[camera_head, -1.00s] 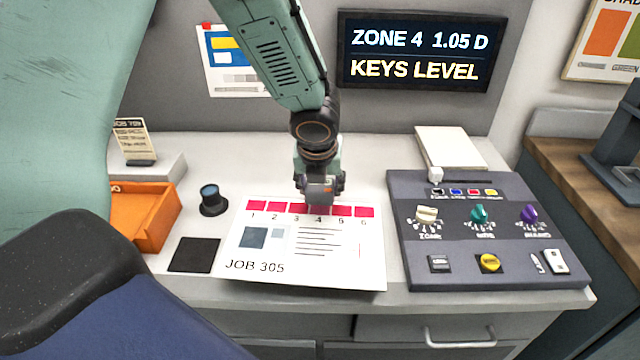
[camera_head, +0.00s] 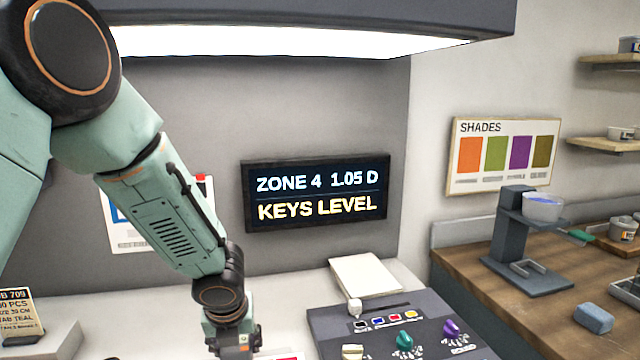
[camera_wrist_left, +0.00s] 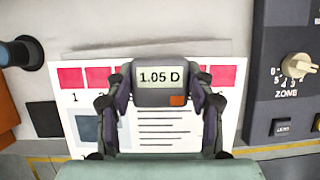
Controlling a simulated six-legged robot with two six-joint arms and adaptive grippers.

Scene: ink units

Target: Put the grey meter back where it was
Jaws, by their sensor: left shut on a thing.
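The grey meter (camera_wrist_left: 168,83) is held between the fingers of my left gripper (camera_wrist_left: 165,103) in the left wrist view, its display reading 1.05 D. It is over the printed sheet (camera_wrist_left: 160,152), hiding part of its row of red patches; whether it touches the sheet I cannot tell. In the head view my left gripper (camera_head: 236,345) is cut by the bottom edge. A flat black square (camera_wrist_left: 44,119) lies on the bench left of the sheet. My right gripper is in neither view.
A dark console (camera_head: 380,325) with coloured knobs stands right of the sheet. A dark round-topped cylinder (camera_wrist_left: 18,53) stands at the left. A wall screen (camera_head: 318,193) reads ZONE 4 1.05 D, KEYS LEVEL. A wooden counter (camera_head: 480,265) is at the right.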

